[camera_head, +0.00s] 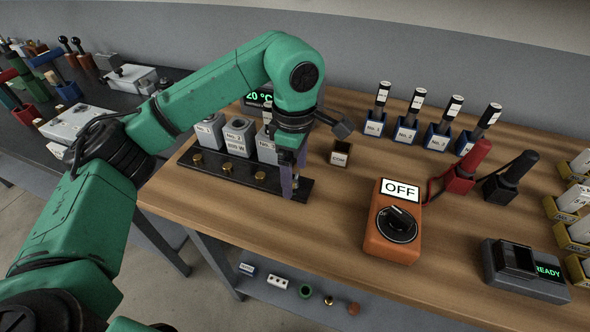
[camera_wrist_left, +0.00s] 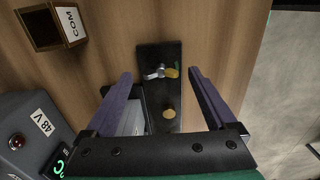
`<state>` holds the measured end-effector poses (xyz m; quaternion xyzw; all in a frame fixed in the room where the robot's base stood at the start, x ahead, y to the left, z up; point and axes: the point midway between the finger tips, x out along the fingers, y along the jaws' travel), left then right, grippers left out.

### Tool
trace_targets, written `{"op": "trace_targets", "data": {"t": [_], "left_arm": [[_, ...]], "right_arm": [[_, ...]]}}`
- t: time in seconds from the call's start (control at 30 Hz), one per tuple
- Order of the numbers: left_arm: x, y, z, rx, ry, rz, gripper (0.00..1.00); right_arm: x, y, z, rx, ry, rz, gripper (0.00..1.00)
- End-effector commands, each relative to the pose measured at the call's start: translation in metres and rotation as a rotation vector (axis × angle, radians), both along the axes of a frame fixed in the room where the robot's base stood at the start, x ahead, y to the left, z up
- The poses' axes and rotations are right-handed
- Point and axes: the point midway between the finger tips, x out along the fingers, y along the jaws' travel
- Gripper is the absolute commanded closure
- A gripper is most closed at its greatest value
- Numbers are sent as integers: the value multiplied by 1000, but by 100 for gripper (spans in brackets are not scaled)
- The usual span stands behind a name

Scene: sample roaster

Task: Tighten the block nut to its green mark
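The black terminal strip (camera_head: 240,172) lies on the wooden bench with several brass knobs along it. I cannot make out a green mark. My left gripper (camera_head: 292,190) points down over the right end of the strip, where its fingers hide the nut. In the left wrist view my left gripper (camera_wrist_left: 160,75) is open, its purple fingers either side of the strip, empty. My right gripper is not in view.
Grey units (camera_head: 239,137) stand right behind the strip. A small COM box (camera_head: 341,154) is to its right. An orange switch box (camera_head: 393,245) reads OFF. Red (camera_head: 466,170) and black (camera_head: 508,178) handled tools and a READY device (camera_head: 524,269) are further right. Bare wood lies around the strip's right end.

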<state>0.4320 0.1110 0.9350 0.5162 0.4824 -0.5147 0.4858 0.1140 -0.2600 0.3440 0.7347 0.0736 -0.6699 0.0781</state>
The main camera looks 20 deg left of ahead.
Motion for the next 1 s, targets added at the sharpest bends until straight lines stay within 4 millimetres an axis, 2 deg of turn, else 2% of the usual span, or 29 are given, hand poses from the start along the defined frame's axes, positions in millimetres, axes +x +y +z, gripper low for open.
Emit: {"op": "trace_targets", "data": {"t": [0.17,0.27,0.37,0.47,0.5,0.6,0.7,0.83,1.0], "left_arm": [[-1,0,0,1,2,-1,10],[0,-1,10,0,0,-1,10],[0,-1,29,0,-2,-1,10],[0,-1,58,0,-4,-1,10],[0,0,75,1,-4,0,10],[0,0,106,2,-4,2,10],[0,0,129,2,-3,1,10],[0,0,144,1,-1,0,10],[-1,0,145,0,2,0,10]], "right_arm": [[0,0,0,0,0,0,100],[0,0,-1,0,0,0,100],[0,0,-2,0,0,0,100],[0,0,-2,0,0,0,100],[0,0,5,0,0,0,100],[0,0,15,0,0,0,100],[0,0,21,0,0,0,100],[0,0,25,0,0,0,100],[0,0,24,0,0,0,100]]}}
